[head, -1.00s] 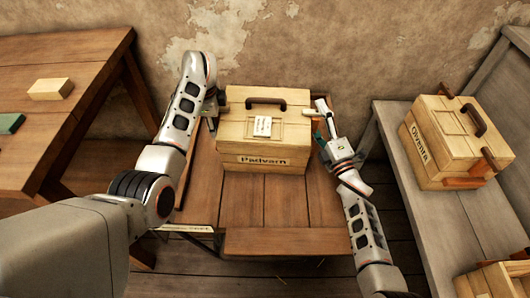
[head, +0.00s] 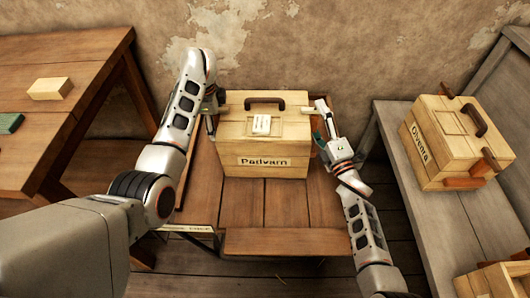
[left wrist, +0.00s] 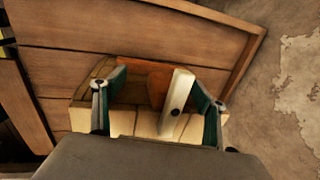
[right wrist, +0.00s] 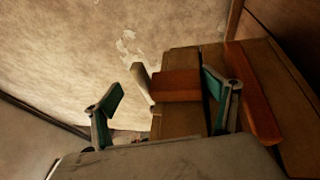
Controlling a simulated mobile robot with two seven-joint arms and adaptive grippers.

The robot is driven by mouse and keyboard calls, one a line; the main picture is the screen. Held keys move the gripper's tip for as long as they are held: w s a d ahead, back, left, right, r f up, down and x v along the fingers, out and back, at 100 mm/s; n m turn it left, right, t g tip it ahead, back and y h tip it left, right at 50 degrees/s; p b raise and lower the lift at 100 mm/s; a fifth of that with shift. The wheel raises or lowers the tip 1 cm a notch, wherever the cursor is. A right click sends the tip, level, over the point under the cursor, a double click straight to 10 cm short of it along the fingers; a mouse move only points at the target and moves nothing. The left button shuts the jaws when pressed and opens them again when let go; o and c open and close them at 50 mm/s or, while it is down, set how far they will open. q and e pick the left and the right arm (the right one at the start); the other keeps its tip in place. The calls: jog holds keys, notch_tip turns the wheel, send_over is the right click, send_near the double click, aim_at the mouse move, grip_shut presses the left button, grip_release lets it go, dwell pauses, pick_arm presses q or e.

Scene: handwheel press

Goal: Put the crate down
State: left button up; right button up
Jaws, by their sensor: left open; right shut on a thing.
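The pale wooden crate (head: 270,145) marked "Padvarn" is on the small wooden table (head: 285,210), its base level and seemingly resting on the boards. It has a dark top handle (head: 265,102) and a paper label (head: 261,125). My left gripper (head: 211,122) is open at the crate's left side. In the left wrist view, a red-brown side handle (left wrist: 158,86) with a pale bracket lies between its fingers (left wrist: 160,105). My right gripper (head: 319,138) is at the right side, shut on the crate by its side handle (right wrist: 175,85); the contact is partly hidden.
A second crate (head: 445,150), marked "Olvenra", stands on the grey bench at right. Another crate (head: 500,284) shows at the lower right. A brown table (head: 60,100) at left holds a pale block (head: 50,88) and a green block (head: 9,123). A stained wall stands behind.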

pick_arm(q)
jog(key=v, duration=0.7)
jog(key=shift+r, duration=0.25)
pick_arm(e)
jog(key=shift+w+d+r, duration=0.1)
jog(key=shift+w+r, duration=0.05)
jog(key=shift+r, duration=0.45)
jog(key=o, duration=0.6)
pick_arm(q)
jog(key=shift+f, duration=0.1)
pick_arm(e)
jog(key=v, duration=0.8)
jog(key=f+v, duration=0.1)
jog(key=v, duration=0.3)
jog(key=shift+d, duration=0.1)
